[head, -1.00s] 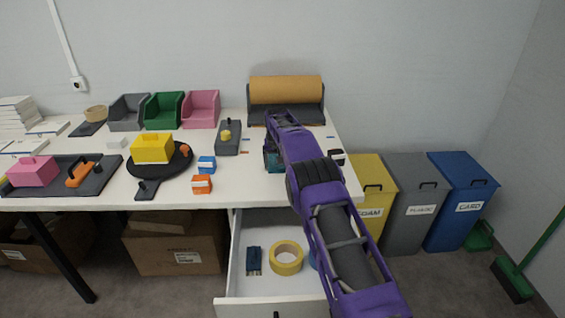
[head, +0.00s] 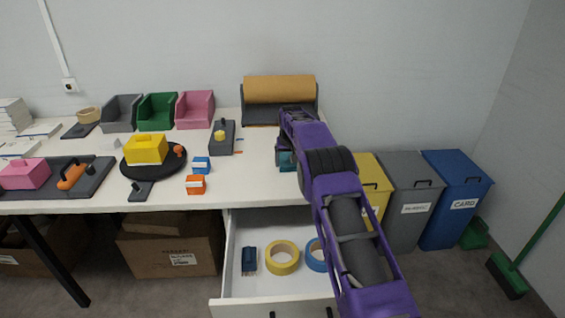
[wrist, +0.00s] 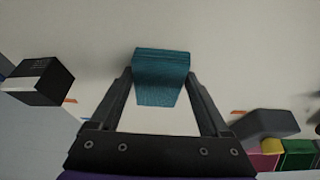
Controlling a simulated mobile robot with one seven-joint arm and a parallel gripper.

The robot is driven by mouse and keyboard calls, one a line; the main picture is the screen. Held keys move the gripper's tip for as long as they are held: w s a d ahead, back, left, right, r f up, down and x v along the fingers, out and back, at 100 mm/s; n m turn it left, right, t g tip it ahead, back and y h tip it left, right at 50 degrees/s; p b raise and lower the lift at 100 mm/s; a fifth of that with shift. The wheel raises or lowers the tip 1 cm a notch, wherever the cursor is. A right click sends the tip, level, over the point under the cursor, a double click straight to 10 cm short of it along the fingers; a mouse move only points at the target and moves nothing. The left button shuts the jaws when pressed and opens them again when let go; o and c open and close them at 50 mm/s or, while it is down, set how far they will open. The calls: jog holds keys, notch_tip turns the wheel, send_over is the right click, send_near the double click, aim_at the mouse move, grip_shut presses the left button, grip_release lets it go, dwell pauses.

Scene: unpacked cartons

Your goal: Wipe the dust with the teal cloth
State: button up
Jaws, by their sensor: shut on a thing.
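The teal cloth (wrist: 160,72) is a thick folded pad between my fingertips in the wrist view. My gripper (wrist: 160,82) is shut on it, low over or on the white tabletop; contact is hard to tell. In the head view the cloth (head: 287,161) shows beside my purple arm, on the right part of the table in front of the paper roll. The arm hides much of my gripper there. I cannot make out dust clearly. Small orange marks (wrist: 238,112) lie on the table on both sides of the gripper.
A dark box with a white label (wrist: 38,82) stands left in the wrist view. The brown paper roll (head: 279,89) is behind. An open drawer (head: 232,260) juts out below. Bins (head: 455,200) stand right.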

jog(key=shift+s+d+f, duration=0.1)
jog(key=shift+d+f, duration=0.05)
jog(key=shift+d, duration=1.8)
jog(key=shift+d+r, duration=0.2)
jog(key=shift+d, duration=2.25)
jog(key=shift+r+p, duration=1.9)
jog(key=shift+r, duration=1.15)
notch_tip(320, 180, up, 3)
jog(key=shift+p, duration=1.25)
